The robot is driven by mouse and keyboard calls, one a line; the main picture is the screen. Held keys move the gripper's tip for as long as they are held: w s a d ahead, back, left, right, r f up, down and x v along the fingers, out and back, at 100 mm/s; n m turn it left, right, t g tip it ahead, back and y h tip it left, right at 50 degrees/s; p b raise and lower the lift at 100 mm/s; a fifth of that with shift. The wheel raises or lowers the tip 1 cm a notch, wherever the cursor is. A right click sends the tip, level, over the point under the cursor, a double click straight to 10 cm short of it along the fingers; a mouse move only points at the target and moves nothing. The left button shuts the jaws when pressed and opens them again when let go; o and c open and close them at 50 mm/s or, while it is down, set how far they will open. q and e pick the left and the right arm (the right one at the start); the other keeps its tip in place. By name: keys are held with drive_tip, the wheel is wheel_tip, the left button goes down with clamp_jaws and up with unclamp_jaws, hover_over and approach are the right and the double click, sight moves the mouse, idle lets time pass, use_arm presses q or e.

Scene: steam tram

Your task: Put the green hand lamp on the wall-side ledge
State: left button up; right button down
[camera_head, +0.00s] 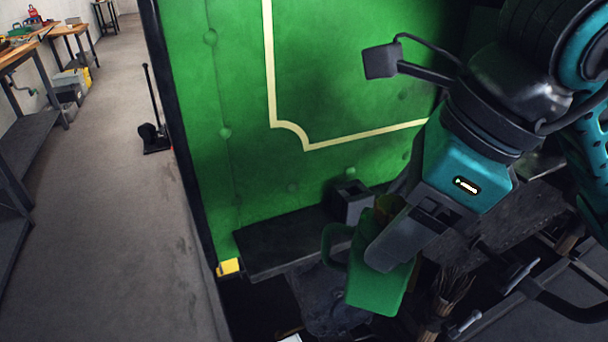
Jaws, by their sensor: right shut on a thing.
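The green hand lamp (378,288) hangs tilted in my right gripper (392,248), whose fingers are shut on it and hide its upper part. A green handle loop shows at its left side. A dark ledge (285,243) runs along the foot of the green wall and looks like the wall-side ledge. The lamp appears in front of the ledge's right part, and I cannot tell its height over it. My left gripper is not in view.
A dark open box (350,200) stands on the ledge near the lamp. A yellow block (229,266) is at the ledge's left end. A bundle of twigs (452,290) and dark levers lie to the right. The ledge's left part is bare.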

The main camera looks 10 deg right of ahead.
drive_tip(key=w+p, duration=0.1)
drive_tip(key=p, duration=0.2)
drive_tip(key=shift+w+r+p, duration=0.1)
drive_tip(key=shift+r+p, duration=0.3)
drive_tip(key=shift+w+p, duration=0.1)
drive_tip(key=shift+p, duration=0.45)
drive_tip(key=w+a+p, duration=0.1)
drive_tip(key=w+a, duration=0.2)
drive_tip(key=w, duration=1.4)
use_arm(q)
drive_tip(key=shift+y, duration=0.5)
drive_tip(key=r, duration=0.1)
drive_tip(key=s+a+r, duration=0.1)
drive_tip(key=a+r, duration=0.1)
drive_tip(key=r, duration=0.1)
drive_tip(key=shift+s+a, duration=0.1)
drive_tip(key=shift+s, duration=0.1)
use_arm(e)
wheel_tip(320, 180, down, 8)
drive_tip(key=shift+a, duration=0.2)
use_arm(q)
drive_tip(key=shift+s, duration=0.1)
